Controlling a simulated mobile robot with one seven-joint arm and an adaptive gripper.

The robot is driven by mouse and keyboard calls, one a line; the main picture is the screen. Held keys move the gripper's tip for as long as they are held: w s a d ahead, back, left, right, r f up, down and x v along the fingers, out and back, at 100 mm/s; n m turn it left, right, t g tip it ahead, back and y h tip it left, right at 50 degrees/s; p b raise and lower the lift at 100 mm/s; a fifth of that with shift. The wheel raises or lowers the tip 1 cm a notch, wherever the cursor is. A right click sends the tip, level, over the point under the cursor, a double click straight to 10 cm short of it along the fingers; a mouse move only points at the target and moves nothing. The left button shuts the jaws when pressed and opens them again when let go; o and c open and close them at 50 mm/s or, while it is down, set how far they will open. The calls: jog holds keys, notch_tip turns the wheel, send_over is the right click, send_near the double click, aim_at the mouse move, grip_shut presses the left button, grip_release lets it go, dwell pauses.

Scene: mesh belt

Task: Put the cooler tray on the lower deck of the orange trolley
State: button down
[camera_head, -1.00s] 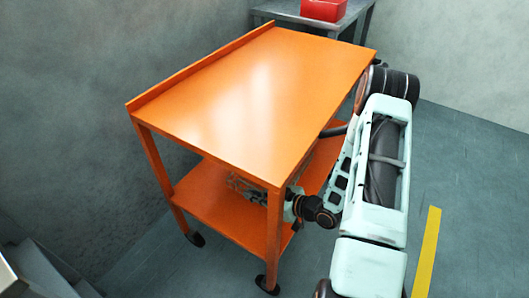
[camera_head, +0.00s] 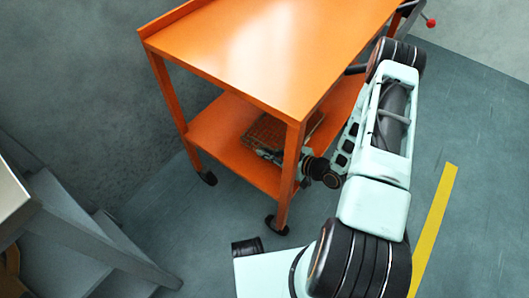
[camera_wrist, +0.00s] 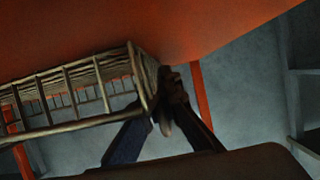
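The orange trolley (camera_head: 250,45) has an upper and a lower deck. The cooler tray, a brownish wire grid (camera_head: 268,130), is at its lower deck (camera_head: 215,130), partly hidden by the upper deck and a leg. I cannot tell whether its whole underside touches the deck. My gripper (camera_head: 268,155) reaches between the decks from the right, mostly hidden by the front leg. In the wrist view, the tray's wire side (camera_wrist: 70,95) lies left of my gripper (camera_wrist: 163,100). The fingers come together at the tray's end and appear shut on it, close to the orange surface.
Grey steps (camera_head: 75,230) and a light tabletop edge (camera_head: 15,195) stand at the lower left. A yellow floor stripe (camera_head: 435,225) runs at the right. The trolley's front leg (camera_head: 290,175) is close to my gripper. The floor right of my arm is clear.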

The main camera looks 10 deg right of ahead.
jog(key=shift+r, duration=0.1)
jog(key=c, duration=2.6)
grip_release()
jog(key=shift+f, duration=0.2)
jog(key=o, duration=0.4)
jog(key=shift+o, duration=0.2)
jog(key=shift+r, duration=0.25)
jog(key=p+v, duration=0.2)
jog(key=v, duration=1)
jog(key=shift+f+p, duration=0.15)
jog(key=shift+p, duration=0.15)
jog(key=shift+d, duration=0.1)
